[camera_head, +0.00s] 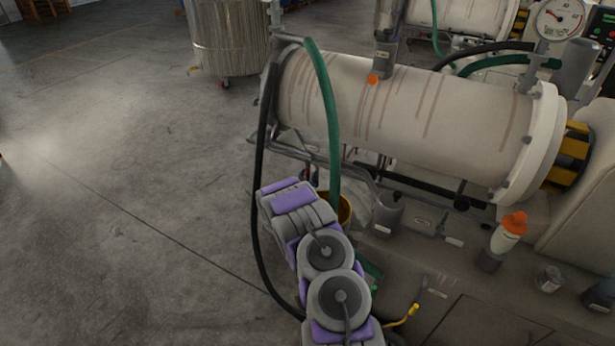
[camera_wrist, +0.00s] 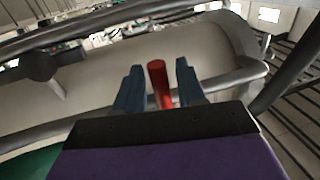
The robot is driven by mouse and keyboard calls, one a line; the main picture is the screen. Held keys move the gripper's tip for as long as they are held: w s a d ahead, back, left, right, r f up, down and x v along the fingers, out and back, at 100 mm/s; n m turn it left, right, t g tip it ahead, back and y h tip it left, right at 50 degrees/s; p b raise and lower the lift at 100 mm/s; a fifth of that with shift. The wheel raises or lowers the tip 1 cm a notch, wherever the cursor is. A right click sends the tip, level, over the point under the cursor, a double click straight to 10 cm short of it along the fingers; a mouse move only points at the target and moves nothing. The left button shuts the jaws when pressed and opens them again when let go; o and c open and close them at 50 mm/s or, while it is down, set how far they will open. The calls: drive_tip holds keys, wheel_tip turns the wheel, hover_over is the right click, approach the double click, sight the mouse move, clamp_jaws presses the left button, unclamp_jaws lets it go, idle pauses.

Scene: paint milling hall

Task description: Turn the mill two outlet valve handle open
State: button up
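A red valve handle (camera_wrist: 159,84) stands up between the two dark blue fingers of my gripper (camera_wrist: 157,75) in the wrist view. The fingers are apart, with a narrow gap showing on each side of the handle. I cannot tell whether either finger touches it, and its lower end is hidden by my gripper. In the head view my arm reaches to the left end of the pale, streaked mill cylinder (camera_head: 400,112), where a sliver of red (camera_head: 308,174) shows beside my wrist. The fingers are hidden there. No mill number is readable.
A green hose (camera_head: 327,110) and a black hose (camera_head: 261,150) hang close to my arm. A yellow bucket (camera_head: 345,210) stands behind it. An orange-capped bottle (camera_head: 507,233) and a tin (camera_head: 549,278) stand at right. The floor at left is open.

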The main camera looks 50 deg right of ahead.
drive_tip(key=shift+c, duration=0.4)
clamp_jaws()
